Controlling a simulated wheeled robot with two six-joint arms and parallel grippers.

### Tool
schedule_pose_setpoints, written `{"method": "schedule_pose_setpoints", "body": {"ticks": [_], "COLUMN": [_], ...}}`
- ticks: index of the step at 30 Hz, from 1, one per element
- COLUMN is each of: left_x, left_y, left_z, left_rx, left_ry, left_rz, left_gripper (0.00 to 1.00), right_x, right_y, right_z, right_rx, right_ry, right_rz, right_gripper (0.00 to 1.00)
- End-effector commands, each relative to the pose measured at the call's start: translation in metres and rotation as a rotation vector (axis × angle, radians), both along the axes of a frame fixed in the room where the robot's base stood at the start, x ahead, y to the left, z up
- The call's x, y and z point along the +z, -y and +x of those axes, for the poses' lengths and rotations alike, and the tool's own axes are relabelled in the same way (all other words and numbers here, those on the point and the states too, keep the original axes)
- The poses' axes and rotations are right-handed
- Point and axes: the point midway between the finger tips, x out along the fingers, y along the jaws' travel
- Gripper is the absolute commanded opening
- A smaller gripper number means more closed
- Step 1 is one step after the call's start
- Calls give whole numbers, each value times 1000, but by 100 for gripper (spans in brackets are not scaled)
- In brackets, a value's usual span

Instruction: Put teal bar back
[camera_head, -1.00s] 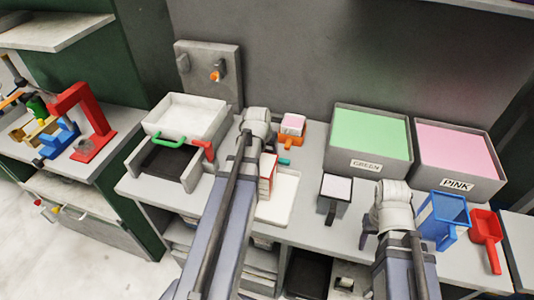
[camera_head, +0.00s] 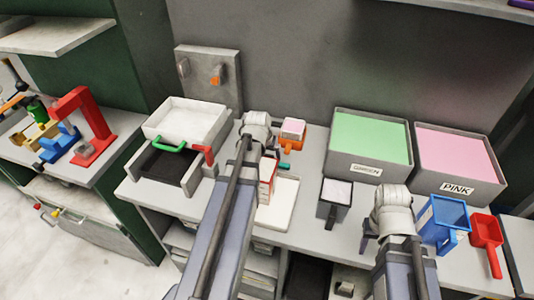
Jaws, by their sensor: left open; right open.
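A small teal piece (camera_head: 284,165), which looks like the teal bar, lies on the bench just behind the red-and-white box; only a short part of it shows. My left gripper (camera_head: 271,150) is open beside it, mostly hidden behind its own wrist and arm. I cannot tell whether it touches the teal piece. My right gripper (camera_head: 369,236) is open and empty low over the bench, between the dark scoop and the blue scoop. A grey wall board (camera_head: 197,62) with small pegs, one of them orange, stands at the back left.
The red-and-white box (camera_head: 266,184) stands on a white tray (camera_head: 285,205). An orange cup (camera_head: 292,131) is behind. The green-foam bin (camera_head: 369,143), pink-foam bin (camera_head: 458,158), dark scoop (camera_head: 335,202), blue scoop (camera_head: 446,222) and red scoop (camera_head: 487,236) fill the right. A green-handled press (camera_head: 176,160) stands left.

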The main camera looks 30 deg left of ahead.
Motion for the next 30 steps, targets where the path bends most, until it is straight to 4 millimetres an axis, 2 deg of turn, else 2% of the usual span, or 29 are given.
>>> {"method": "schedule_pose_setpoints", "body": {"ticks": [8,22,26,30], "left_x": [28,99,110,113], "left_y": [2,9,10,10], "left_z": [-10,-38,-43,-45], "left_rx": [0,0,0,0], "left_ry": [0,0,0,0], "left_rz": [0,0,0,0], "left_gripper": [92,92,92,92], "right_x": [28,99,110,113], "right_y": [0,0,0,0], "right_z": [0,0,0,0], "right_rx": [0,1,2,2], "right_ry": [0,0,0,0], "right_rz": [0,0,0,0], "right_gripper": [50,50,50,50]}}
